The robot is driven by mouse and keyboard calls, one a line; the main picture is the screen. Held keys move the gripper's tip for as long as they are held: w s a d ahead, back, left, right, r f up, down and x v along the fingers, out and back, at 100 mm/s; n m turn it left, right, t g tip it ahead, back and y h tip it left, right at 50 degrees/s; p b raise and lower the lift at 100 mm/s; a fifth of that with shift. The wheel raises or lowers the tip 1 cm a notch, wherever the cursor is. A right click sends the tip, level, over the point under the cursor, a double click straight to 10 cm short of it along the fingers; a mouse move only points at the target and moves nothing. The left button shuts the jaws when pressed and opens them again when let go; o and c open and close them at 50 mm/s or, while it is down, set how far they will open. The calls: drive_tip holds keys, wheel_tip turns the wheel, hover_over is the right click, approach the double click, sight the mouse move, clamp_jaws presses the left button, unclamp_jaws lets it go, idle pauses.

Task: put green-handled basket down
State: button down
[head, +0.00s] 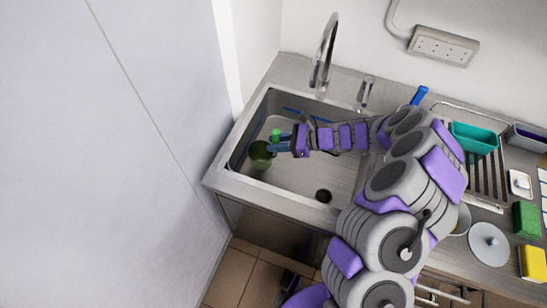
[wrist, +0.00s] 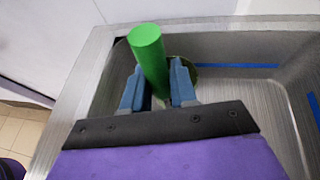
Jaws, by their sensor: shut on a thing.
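The green-handled basket (head: 261,156) is in the left part of the sink in the head view. It looks like a small dark green round bowl with a bright green handle (wrist: 149,55). My gripper (wrist: 158,85) is shut on the green handle, with a blue finger on each side of it in the wrist view. In the head view my gripper (head: 278,142) reaches into the sink from the right. The basket body is mostly hidden behind the handle and fingers in the wrist view. I cannot tell whether the basket touches the sink floor.
The steel sink (head: 300,187) has a drain hole (head: 323,196) and a tall faucet (head: 325,55) behind it. A white wall panel (head: 130,150) stands close on the left. A teal container (head: 474,137), green sponge (head: 526,219) and yellow sponge (head: 532,262) are at the right.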

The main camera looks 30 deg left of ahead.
wheel_tip(320, 180, down, 6)
drive_tip(key=d+b, duration=0.1)
drive_tip(key=c, duration=1.1)
unclamp_jaws()
drive_tip(key=shift+a+f, duration=0.1)
drive_tip(key=shift+a, duration=0.1)
drive_tip(key=shift+c, duration=0.2)
drive_tip(key=shift+o, duration=0.7)
drive_tip(key=shift+d, duration=0.15)
drive_tip(key=shift+o, duration=0.6)
drive_tip(key=shift+d+r, duration=0.2)
drive_tip(key=shift+d, duration=0.3)
drive_tip(key=p+v, duration=0.2)
drive_tip(key=v, duration=1)
drive_tip(key=s+d+r+n+g+h, duration=0.1)
drive_tip(key=s+r+n+h, duration=0.1)
drive_tip(key=s+r+n, duration=0.6)
drive_tip(key=s+d+r+n+g+h, duration=0.15)
drive_tip(key=s+r, duration=0.25)
drive_tip(key=r, duration=0.7)
drive_tip(key=s+d+r+n+t+h, duration=0.1)
drive_tip(key=s+d+h, duration=0.3)
drive_tip(key=s+d, duration=0.6)
drive_tip(key=s+d+r+n+t+h, duration=0.2)
drive_tip(key=s+d+n+t+h, duration=0.2)
drive_tip(key=s+d, duration=0.5)
drive_tip(key=d+h, duration=0.1)
drive_tip(key=d, duration=0.4)
drive_tip(key=shift+s+r, duration=0.3)
drive_tip(key=shift+s, duration=0.1)
